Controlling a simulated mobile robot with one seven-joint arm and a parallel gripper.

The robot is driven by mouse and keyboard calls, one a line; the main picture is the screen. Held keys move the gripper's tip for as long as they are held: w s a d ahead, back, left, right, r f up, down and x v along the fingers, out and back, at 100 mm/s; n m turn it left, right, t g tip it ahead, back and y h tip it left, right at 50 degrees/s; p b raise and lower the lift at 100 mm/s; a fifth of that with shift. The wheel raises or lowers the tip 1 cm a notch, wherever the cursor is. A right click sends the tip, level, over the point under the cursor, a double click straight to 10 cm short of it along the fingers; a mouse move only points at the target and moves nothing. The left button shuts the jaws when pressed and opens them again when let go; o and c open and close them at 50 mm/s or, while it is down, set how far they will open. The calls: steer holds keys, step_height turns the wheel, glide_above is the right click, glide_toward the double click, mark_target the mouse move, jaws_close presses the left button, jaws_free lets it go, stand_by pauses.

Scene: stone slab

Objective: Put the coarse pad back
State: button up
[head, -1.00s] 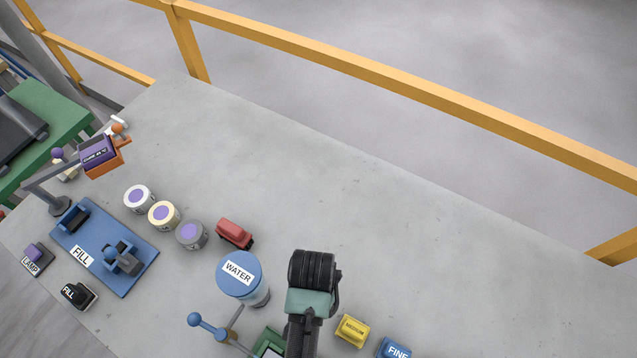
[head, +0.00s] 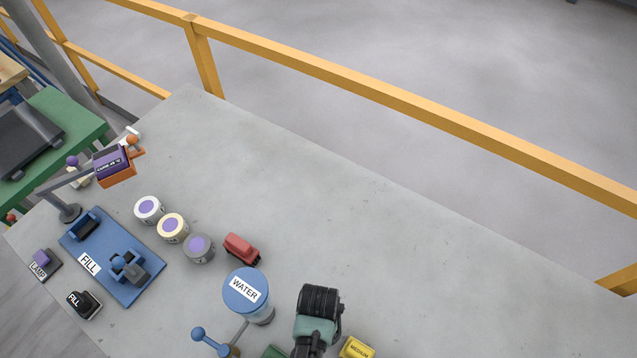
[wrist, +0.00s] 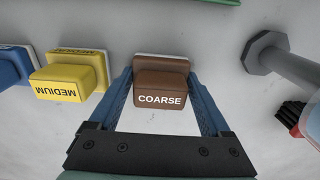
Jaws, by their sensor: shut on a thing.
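The coarse pad (wrist: 160,92) is a brown block with a white COARSE label, seen in the wrist view between the two blue fingers of my gripper (wrist: 163,105). My gripper is shut on it, with a finger at each side. A pale edge shows behind the pad, and I cannot tell whether the pad touches the slab. In the head view my arm (head: 318,315) reaches down at the bottom edge, and the fingers and the coarse pad are out of sight.
The yellow medium pad (wrist: 68,80) is close on the left, with a blue block (wrist: 12,65) beyond it. A grey post (wrist: 285,60) is on the right. In the head view, the WATER container (head: 247,292) and a red block (head: 241,249) stand left of my arm. The slab's upper right is clear.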

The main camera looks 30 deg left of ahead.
steer(key=o, duration=1.3)
steer(key=shift+c, duration=0.2)
step_height(320, 180, up, 12)
steer(key=shift+r, duration=0.2)
